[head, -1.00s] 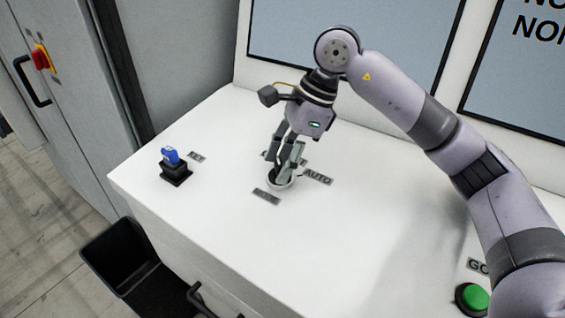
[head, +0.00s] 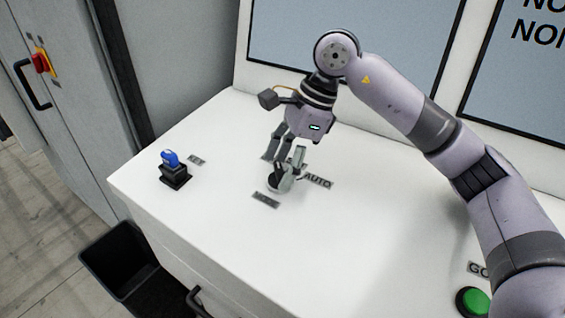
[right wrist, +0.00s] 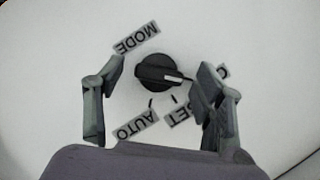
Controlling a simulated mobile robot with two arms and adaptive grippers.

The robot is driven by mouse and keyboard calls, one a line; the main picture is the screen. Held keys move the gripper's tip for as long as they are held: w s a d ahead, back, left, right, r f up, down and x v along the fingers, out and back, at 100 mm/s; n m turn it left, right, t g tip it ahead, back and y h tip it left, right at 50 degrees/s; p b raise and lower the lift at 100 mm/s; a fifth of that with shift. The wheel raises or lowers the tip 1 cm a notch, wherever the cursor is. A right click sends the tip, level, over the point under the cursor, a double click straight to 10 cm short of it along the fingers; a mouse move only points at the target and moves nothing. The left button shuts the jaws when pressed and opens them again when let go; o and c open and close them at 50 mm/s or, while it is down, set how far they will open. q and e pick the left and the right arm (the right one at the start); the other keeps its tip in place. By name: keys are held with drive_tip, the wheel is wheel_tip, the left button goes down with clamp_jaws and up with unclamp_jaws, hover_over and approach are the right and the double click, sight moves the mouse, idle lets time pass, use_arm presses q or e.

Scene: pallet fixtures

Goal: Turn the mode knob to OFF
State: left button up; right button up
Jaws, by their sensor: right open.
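The black mode knob (right wrist: 158,71) sits on the white panel, with a white pointer line toward the right of the right wrist view. A label (right wrist: 222,71) on that side is mostly hidden by a finger; its text cannot be read fully. The SET label (right wrist: 180,113) and AUTO label (right wrist: 137,125) lie below the knob, the MODE label (right wrist: 137,37) above left. My right gripper (right wrist: 160,78) is open, its fingers on either side of the knob and apart from it. In the head view it (head: 283,168) stands over the dial. My left gripper is not in view.
A green button (head: 473,302) is at lower right. Screens (head: 350,45) rise behind the panel. A black bin (head: 125,260) stands on the floor at left.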

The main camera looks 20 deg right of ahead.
drive_tip(key=v, duration=1.2)
drive_tip(key=shift+s+a, duration=0.1)
